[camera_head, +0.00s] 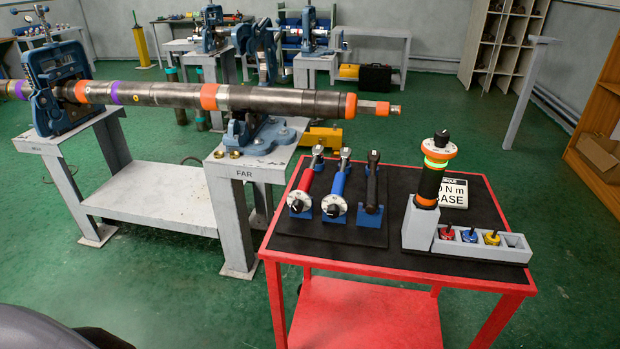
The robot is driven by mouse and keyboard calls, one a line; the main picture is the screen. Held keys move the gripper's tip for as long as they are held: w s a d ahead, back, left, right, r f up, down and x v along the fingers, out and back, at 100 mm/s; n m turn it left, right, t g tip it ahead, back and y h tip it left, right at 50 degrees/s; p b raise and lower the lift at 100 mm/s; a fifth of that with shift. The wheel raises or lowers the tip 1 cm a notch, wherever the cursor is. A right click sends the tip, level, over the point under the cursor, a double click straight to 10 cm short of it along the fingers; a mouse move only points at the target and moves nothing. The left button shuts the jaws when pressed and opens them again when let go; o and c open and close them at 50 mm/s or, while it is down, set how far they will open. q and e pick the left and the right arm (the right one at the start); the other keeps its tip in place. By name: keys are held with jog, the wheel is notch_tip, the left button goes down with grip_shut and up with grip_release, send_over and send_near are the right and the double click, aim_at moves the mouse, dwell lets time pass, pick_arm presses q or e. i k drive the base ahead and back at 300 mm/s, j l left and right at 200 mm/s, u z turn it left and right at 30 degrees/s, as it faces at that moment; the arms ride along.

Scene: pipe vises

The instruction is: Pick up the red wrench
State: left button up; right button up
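The red wrench (306,181) lies at the left of a row of three wrenches on the black top of the red table (386,263). Its white and black dial end points toward me and rests in a blue holder. The blue wrench (338,183) lies just to its right, and the black wrench (372,186) lies right of that. All three are apart from each other. Neither of my grippers shows in this view.
Right of the wrenches stands an upright black, orange and green tool (431,180) in a grey block. A grey tray (482,243) holds red, blue and yellow knobs.

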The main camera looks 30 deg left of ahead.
aim_at(304, 190)
jog(key=j+z, duration=0.25)
jog(key=j, duration=0.2)
jog(key=j+z, duration=0.2)
jog(key=j, duration=0.3)
jog(key=k+j+z, duration=0.1)
jog(key=j+z, duration=0.15)
jog(key=j, duration=0.2)
jog(key=k+j+z, duration=0.2)
jog(key=j, duration=0.25)
jog(key=j+z, duration=0.25)
jog(key=j, duration=0.2)
